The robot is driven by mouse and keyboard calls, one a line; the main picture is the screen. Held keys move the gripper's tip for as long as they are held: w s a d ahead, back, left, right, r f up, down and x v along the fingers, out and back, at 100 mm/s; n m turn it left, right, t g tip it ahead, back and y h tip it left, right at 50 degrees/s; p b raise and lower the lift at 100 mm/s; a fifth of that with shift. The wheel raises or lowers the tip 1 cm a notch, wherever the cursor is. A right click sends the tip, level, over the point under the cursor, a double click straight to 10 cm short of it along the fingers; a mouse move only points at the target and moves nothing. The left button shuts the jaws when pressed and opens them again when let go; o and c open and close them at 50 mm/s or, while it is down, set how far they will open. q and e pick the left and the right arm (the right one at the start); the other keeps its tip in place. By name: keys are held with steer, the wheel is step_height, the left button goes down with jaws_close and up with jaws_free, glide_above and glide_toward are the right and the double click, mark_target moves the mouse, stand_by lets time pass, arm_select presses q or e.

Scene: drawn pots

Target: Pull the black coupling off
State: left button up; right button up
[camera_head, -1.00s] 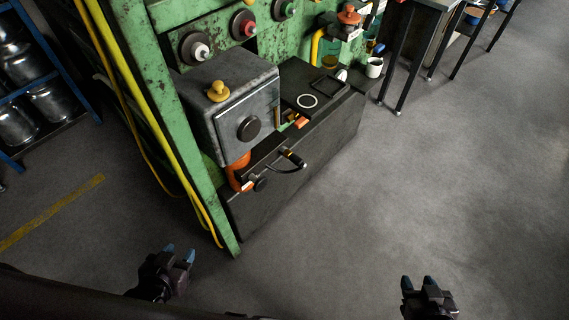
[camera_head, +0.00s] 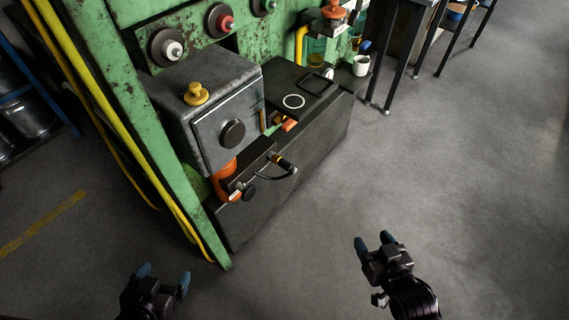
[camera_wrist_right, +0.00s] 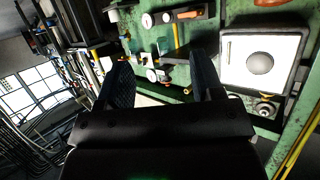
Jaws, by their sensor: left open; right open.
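A black coupling (camera_head: 283,164) with a yellow band sits at the end of a short curved black hose, on the low dark ledge in front of the grey box. I take this to be the task's coupling. My left gripper (camera_head: 165,278) is open and empty over the floor at the bottom left, well apart from it. My right gripper (camera_head: 373,241) is open and empty over the floor, to the right of and below the coupling in the picture. In the right wrist view its two fingers (camera_wrist_right: 162,80) are spread with nothing between them; I cannot pick out the coupling there.
The grey box (camera_head: 205,105) carries a yellow knob (camera_head: 196,94) and a black round knob (camera_head: 232,133). An orange elbow pipe (camera_head: 223,181) sits below it. A white mug (camera_head: 361,65) stands at the bench's far end. The floor (camera_head: 460,190) at the right is clear.

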mark_target(296, 172)
arm_select(q)
step_height(296, 172, down, 8)
steer(key=d+m+b, duration=0.1)
steer(key=b, duration=1.2)
steer(key=shift+w+f+m+g+h, duration=0.15)
steer(key=shift+f+m+g+h, duration=0.15)
steer(key=shift+m+h, duration=0.1)
arm_select(e)
steer(key=w+a+f+n+y, duration=0.2)
steer(key=w+a, duration=0.3)
steer(key=w, duration=0.3)
steer(key=w+a+f+n+g+y, duration=0.1)
steer(key=w+a+f+n+y, duration=0.2)
steer(key=w, duration=0.6)
steer(key=w+a+f+n+g+y, duration=0.1)
steer(key=w+a+f+n+y, duration=0.1)
steer(key=w+a+f+y, duration=0.4)
steer(key=shift+w+a+f+n, duration=0.2)
steer(key=shift+w+a+n, duration=0.1)
steer(key=shift+w+a, duration=1.2)
arm_select(q)
steer(key=shift+d, duration=0.1)
arm_select(e)
steer(key=shift+w+d, duration=0.1)
